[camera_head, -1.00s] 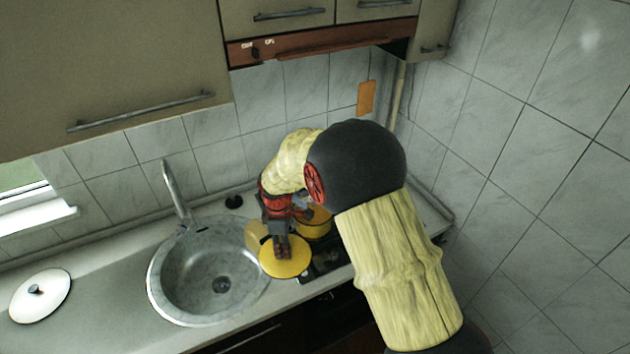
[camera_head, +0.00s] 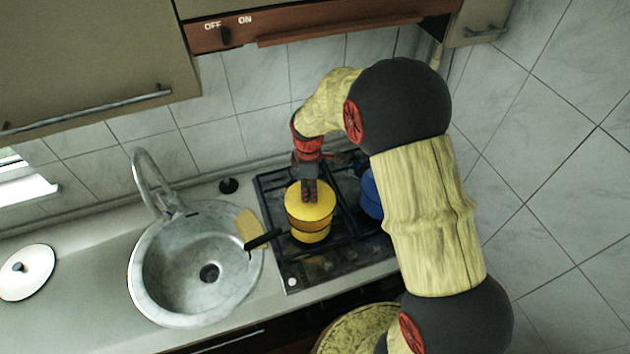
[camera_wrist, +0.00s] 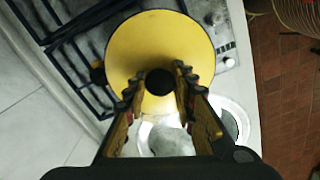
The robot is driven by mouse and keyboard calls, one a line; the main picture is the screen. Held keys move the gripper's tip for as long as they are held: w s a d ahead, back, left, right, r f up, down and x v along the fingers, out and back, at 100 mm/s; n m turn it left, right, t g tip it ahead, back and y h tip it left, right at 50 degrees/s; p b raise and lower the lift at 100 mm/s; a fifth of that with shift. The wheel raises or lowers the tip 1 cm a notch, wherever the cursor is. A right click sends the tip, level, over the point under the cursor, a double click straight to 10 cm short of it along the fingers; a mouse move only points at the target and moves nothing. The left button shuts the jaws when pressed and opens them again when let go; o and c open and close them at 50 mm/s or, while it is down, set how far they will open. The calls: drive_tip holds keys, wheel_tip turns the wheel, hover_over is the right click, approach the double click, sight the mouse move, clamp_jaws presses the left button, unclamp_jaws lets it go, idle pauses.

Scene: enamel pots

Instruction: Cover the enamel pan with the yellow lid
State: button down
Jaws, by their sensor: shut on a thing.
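The yellow lid (camera_head: 302,194) is in my gripper (camera_head: 310,190), which is shut on its dark knob. In the wrist view the lid (camera_wrist: 160,40) is a broad yellow disc, and its knob (camera_wrist: 160,82) sits between the fingertips of my gripper (camera_wrist: 160,85). The yellow enamel pan (camera_head: 310,232) stands on the stove, with a black handle (camera_head: 262,239) pointing left. In the head view the lid overlaps the pan's upper back part and hides most of its opening. I cannot tell whether lid and pan touch. The wrist view does not clearly show the pan.
The black-grated stove (camera_head: 330,262) holds a blue pot (camera_head: 371,194) to the right, partly behind my arm. A round metal sink (camera_head: 150,285) with a tall tap (camera_head: 150,175) is at the left. A white lid (camera_head: 27,272) lies on the counter at far left. Tiled walls stand behind and right.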

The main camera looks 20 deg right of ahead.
drive_tip(key=shift+s+a, duration=0.1)
drive_tip(key=shift+a, duration=0.05)
drive_tip(key=shift+f, duration=0.15)
drive_tip(key=shift+f+b, duration=1.75)
drive_tip(key=shift+f, duration=1)
drive_tip(key=shift+f+b, duration=0.3)
drive_tip(key=shift+f, duration=0.15)
drive_tip(key=c, duration=1.5)
unclamp_jaws()
drive_tip(key=shift+o, duration=0.5)
